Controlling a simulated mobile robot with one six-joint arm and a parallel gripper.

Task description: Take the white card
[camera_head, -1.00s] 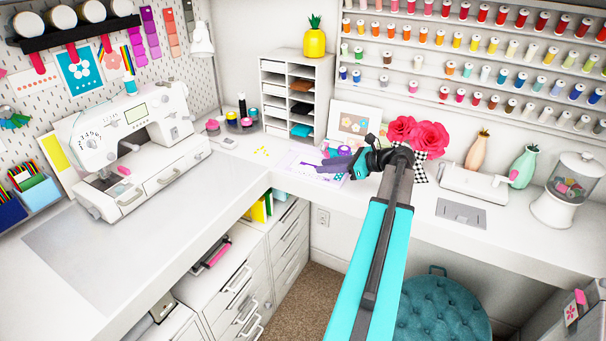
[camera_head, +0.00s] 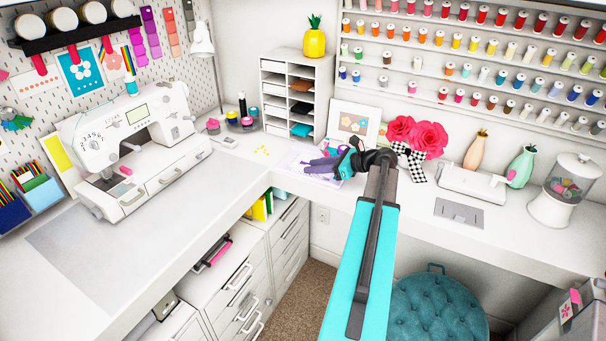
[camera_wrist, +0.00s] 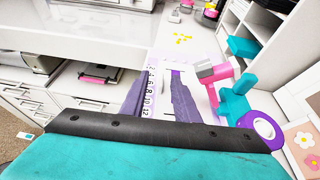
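A white sheet with purple edging (camera_head: 294,157) lies on the corner desk. It also shows in the wrist view (camera_wrist: 172,58), with a purple border and black numbers; I cannot tell whether a separate white card lies on it. A white-bordered flower picture (camera_head: 353,120) leans against the wall behind my arm; its flowers show at the right edge of the wrist view (camera_wrist: 304,137). My gripper (camera_head: 311,167) is over the sheet's near part. In the wrist view its two purple fingers (camera_wrist: 156,92) stand apart, with nothing visibly gripped between them. Whether the fingertips touch the sheet is unclear.
A pink tool (camera_wrist: 212,80), a teal object (camera_wrist: 235,100) and a purple tape roll (camera_wrist: 262,128) stand close right of the fingers. A white shelf unit (camera_head: 285,97) is behind. Red flowers (camera_head: 428,138) stand right of the arm.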

